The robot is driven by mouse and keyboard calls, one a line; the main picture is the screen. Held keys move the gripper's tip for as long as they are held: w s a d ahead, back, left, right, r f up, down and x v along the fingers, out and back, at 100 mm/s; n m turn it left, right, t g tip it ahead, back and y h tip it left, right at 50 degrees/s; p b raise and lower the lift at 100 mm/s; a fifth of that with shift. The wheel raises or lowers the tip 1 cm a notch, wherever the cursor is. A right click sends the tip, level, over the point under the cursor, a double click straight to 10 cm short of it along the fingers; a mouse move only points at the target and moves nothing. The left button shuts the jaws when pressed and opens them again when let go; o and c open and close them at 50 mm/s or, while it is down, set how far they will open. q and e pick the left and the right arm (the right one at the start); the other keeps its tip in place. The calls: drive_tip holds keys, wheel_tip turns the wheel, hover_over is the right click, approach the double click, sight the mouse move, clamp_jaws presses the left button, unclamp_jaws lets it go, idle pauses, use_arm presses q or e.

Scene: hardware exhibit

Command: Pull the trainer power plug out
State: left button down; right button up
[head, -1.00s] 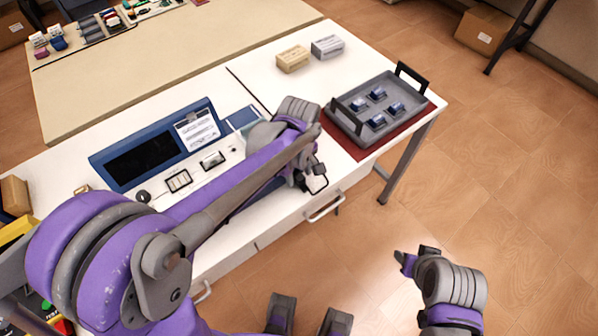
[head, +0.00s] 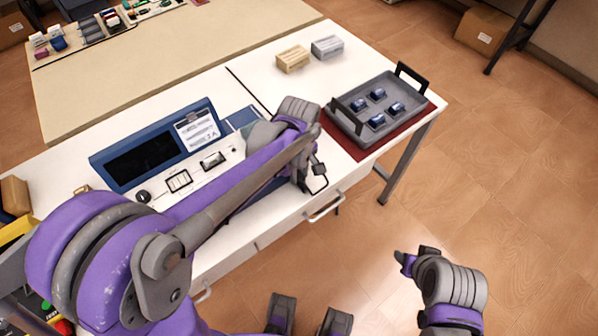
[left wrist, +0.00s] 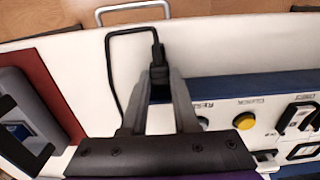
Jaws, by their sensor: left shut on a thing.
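The trainer is a white panel in a blue case (head: 150,157) on the white bench; its blue edge, yellow button and switches also show in the left wrist view (left wrist: 250,84). My left gripper (left wrist: 160,82) is shut on the black power plug (left wrist: 158,62), beside the trainer's end. A black cable (left wrist: 111,72) loops from the plug; it also shows in the head view (head: 318,187). I cannot tell whether the plug still sits in its socket, as the fingers hide that part. My right gripper (head: 404,262) is off the bench at lower right; its jaws are unclear.
A grey tray (head: 350,121) with several blue-topped parts sits on a dark red mat (head: 401,136), right of my left gripper. Two small boxes (head: 293,58) (head: 327,47) stand behind. A drawer handle (head: 325,209) juts from the bench front.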

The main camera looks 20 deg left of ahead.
idle(0.7)
use_arm(q)
drive_tip(key=shift+s+d, duration=0.75)
drive_tip(key=shift+d, duration=0.2)
drive_tip(key=c, duration=1)
unclamp_jaws()
drive_tip(key=o, duration=0.4)
drive_tip(key=shift+c, duration=0.2)
wheel_tip(320, 180, up, 11)
drive_tip(key=shift+p, duration=0.45)
